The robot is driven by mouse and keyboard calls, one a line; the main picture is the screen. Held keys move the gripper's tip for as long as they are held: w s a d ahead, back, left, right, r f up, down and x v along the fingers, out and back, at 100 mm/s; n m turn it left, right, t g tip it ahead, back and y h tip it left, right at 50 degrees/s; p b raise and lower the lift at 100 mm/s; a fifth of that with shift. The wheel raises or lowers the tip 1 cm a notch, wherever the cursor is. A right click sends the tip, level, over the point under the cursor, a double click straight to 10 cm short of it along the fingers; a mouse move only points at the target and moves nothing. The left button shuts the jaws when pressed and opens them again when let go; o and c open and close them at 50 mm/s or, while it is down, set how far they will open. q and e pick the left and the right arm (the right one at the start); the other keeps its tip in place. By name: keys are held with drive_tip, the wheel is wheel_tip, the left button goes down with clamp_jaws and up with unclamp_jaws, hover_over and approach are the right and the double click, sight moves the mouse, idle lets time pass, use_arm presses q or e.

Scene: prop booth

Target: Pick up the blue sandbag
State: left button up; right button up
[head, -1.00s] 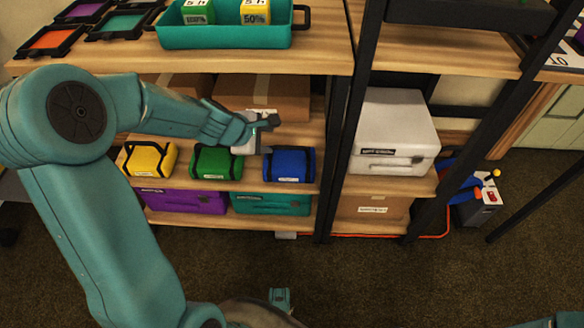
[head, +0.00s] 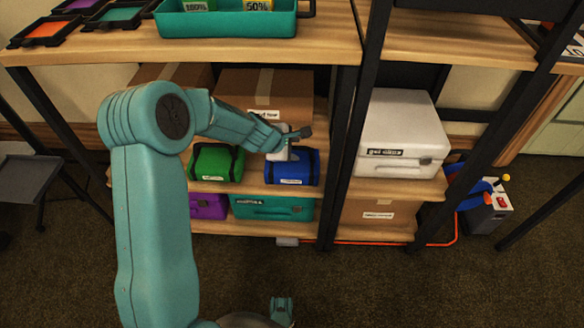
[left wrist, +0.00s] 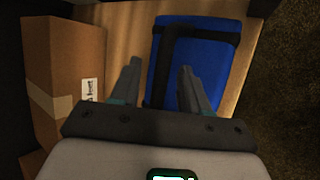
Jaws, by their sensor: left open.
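The blue sandbag (head: 292,168), with dark straps and a pale label, lies on the middle shelf to the right of the green sandbag (head: 215,162). In the left wrist view the blue sandbag (left wrist: 207,75) is beyond the fingers, with a dark strap along its left part. My left gripper (head: 303,133) is just above the sandbag in the head view. Its fingers (left wrist: 160,72) are apart and nothing is held between them. Whether a fingertip touches the bag I cannot tell.
A cardboard box (head: 262,92) stands behind the sandbags. A dark shelf post (head: 341,150) rises just right of the blue sandbag, with a white case (head: 397,135) beyond it. Purple (head: 207,206) and teal (head: 272,208) cases sit below. The upper shelf (head: 200,52) overhangs.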

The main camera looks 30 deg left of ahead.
use_arm(q)
clamp_jaws()
idle(1.3)
drive_tip(key=shift+w+r, duration=0.1)
drive_tip(key=shift+r, duration=0.05)
